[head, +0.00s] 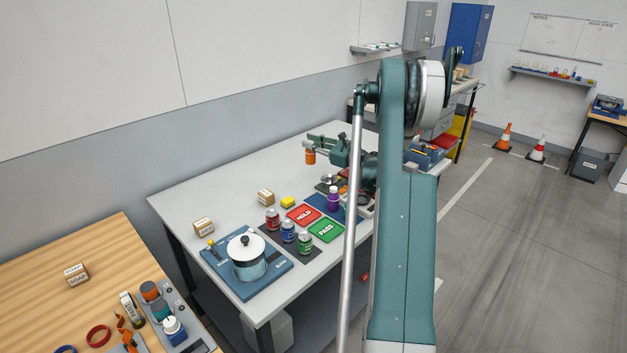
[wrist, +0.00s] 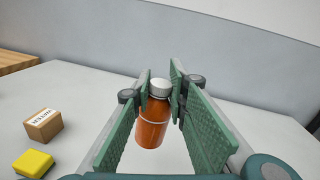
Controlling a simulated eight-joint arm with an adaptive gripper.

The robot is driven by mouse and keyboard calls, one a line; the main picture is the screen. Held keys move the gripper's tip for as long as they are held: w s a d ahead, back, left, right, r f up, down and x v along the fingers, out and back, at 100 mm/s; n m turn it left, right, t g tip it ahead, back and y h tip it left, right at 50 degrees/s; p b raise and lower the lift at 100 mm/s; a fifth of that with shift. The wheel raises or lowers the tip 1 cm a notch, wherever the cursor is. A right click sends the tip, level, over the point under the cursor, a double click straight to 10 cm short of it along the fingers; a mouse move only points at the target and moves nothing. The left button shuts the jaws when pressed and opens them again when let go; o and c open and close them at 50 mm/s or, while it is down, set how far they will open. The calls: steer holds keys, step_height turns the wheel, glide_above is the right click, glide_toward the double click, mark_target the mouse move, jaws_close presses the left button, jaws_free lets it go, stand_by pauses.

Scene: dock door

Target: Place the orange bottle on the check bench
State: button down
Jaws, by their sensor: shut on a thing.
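The orange bottle (head: 310,157) has a pale cap and is upright over the back part of the pale grey bench (head: 240,185). I take this bench, which carries the HOLD and PASS mats, for the check bench, though no label names it. In the wrist view the bottle (wrist: 152,128) is between the two green finger pads of my gripper (wrist: 160,95), which is shut on it near the cap. Whether its base touches the bench top (wrist: 75,85) I cannot tell. My arm hides the bench's right part in the head view.
A carton (wrist: 43,125) and yellow block (wrist: 33,163) stand left of the gripper. The bench's back left is clear.

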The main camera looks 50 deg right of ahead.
mark_target(314, 163)
steer(key=shift+s+d, duration=0.45)
steer(key=shift+d, duration=0.1)
steer(key=shift+f+b, duration=0.65)
steer(key=shift+f, duration=2.45)
steer(key=shift+f+b, duration=0.4)
steer(key=shift+f, duration=1.45)
steer(key=shift+f, duration=0.2)
steer(key=c, duration=2.2)
jaws_free()
steer(key=shift+c, duration=0.2)
